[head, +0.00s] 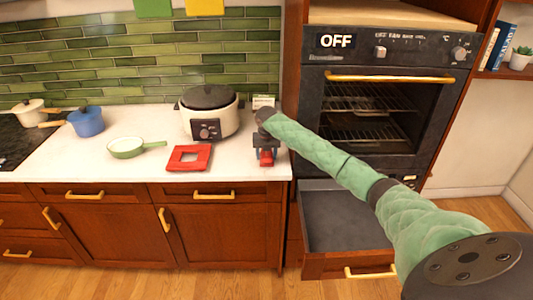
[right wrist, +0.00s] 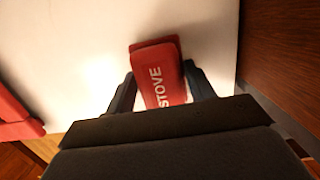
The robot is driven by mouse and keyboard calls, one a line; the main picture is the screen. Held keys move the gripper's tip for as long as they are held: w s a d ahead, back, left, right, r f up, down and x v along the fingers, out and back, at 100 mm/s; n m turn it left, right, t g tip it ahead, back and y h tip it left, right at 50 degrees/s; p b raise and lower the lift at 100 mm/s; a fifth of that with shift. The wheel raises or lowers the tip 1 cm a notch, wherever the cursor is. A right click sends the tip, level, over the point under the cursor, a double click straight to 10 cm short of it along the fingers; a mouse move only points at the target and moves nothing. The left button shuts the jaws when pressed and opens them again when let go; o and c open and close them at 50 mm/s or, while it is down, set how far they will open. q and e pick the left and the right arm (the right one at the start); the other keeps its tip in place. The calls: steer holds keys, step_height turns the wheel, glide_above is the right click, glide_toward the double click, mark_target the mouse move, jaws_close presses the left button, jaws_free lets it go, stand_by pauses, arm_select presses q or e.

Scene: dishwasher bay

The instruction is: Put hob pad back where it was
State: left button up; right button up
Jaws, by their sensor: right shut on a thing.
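A red pad lettered STOVE (right wrist: 158,75), which I take to be the hob pad, sits between the fingers of my right gripper (right wrist: 160,88). In the head view the pad (head: 266,158) shows as a small red patch under my right gripper (head: 266,148), at the right end of the white counter. The gripper is shut on it. I cannot tell whether the pad touches the counter. My left gripper is not in view.
A red square frame (head: 180,165), a green pan (head: 126,148) and a white cooker (head: 210,122) stand on the counter. A blue pot (head: 86,122) is near the black hob (head: 18,143) at far left. An open drawer (head: 345,215) juts out below the oven (head: 375,115).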

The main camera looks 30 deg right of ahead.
mark_target(266, 155)
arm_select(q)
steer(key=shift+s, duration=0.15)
arm_select(e)
steer(key=shift+f, duration=0.2)
steer(key=shift+f, duration=0.1)
steer(key=o, duration=1)
steer(key=shift+r+b, duration=0.3)
steer(key=shift+r, duration=0.25)
steer(key=r+b, duration=0.1)
steer(key=r, duration=0.2)
steer(key=s+r+b, duration=0.1)
steer(key=r, duration=0.2)
steer(key=a+r+b, duration=0.1)
steer(key=r, duration=0.2)
steer(key=shift+s+r, duration=0.15)
steer(key=shift+r, duration=0.15)
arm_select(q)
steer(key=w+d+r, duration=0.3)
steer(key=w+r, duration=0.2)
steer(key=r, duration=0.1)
arm_select(e)
steer(key=shift+s+r, duration=0.1)
steer(key=shift+r, duration=0.6)
